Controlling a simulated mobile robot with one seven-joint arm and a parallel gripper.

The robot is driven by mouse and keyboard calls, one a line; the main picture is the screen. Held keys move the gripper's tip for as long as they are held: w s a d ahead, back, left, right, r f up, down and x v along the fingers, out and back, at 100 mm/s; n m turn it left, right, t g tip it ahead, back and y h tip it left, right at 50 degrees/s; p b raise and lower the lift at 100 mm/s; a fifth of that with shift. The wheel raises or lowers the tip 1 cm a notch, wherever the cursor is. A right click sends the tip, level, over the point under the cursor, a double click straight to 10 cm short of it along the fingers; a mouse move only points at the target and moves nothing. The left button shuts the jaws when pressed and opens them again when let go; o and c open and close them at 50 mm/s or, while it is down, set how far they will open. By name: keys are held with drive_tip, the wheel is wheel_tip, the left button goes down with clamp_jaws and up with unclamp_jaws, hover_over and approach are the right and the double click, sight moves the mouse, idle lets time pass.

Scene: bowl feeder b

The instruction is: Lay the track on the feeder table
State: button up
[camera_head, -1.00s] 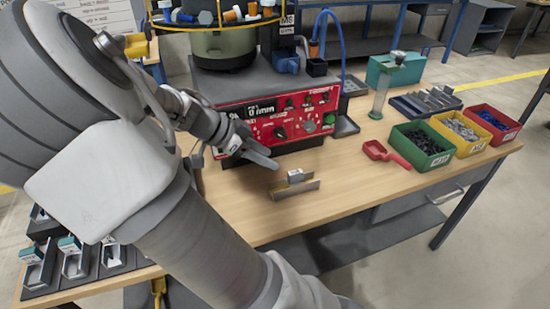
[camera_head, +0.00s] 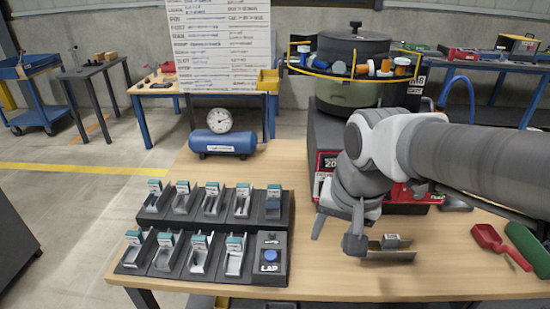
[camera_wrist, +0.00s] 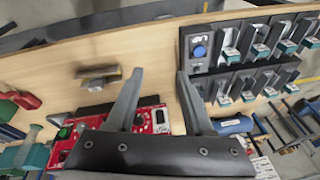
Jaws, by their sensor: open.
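The track is a grey angled metal piece (camera_head: 398,252) with a small white-labelled block on it. It lies on the wooden feeder table (camera_head: 330,275) in front of the red feeder control box. My gripper (camera_head: 337,236) hangs just left of the track in the head view and partly covers its left end. In the wrist view my gripper (camera_wrist: 160,72) is open with nothing between its fingers. There the track (camera_wrist: 100,77) lies on bare wood left of the left finger, apart from it.
Two dark racks of labelled slots (camera_head: 210,208) stand left of my gripper, with a blue-buttoned LAP box (camera_head: 270,257). Behind are a blue tank with gauge (camera_head: 222,143) and the bowl feeder (camera_head: 352,90). A red scoop (camera_head: 495,243) lies right. The table's front strip is clear.

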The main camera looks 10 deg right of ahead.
drive_tip(key=s+a+r+n+t, duration=0.2)
drive_tip(key=s+r+n, duration=0.1)
drive_tip(key=s+n, duration=0.1)
drive_tip(key=shift+s+a+r+n, duration=0.25)
drive_tip(key=shift+a+n, duration=0.1)
drive_tip(key=shift+n, duration=0.35)
wheel_tip(320, 180, up, 14)
drive_tip(key=p, duration=1.4)
drive_tip(key=shift+r, duration=0.25)
